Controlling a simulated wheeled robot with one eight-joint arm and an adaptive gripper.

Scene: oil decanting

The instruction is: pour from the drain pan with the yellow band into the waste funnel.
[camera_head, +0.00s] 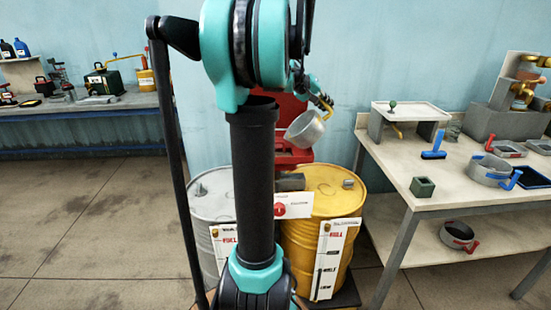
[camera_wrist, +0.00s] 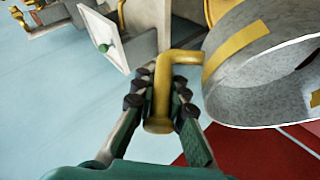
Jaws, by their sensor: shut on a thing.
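The drain pan with the yellow band (camera_head: 304,131) is a grey metal pan held in the air above the drums, tilted in the head view. In the wrist view its grey wall (camera_wrist: 255,85) and yellow band (camera_wrist: 236,48) fill the upper right. My gripper (camera_wrist: 160,88) is shut on the pan's yellow handle (camera_wrist: 158,118); it also shows small in the head view (camera_head: 322,101). A red part, likely the waste funnel (camera_head: 292,158), stands behind and below the pan, partly hidden by my arm. Red also shows below the pan in the wrist view (camera_wrist: 255,150). The pan's contents are hidden.
A yellow drum (camera_head: 338,185) and a grey drum (camera_head: 208,205) stand under the red part, with labels in front. The right bench (camera_head: 390,165) holds pans, a blue tool (camera_head: 434,154) and a green box (camera_head: 422,187). The left bench holds bottles and tools. The left floor is clear.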

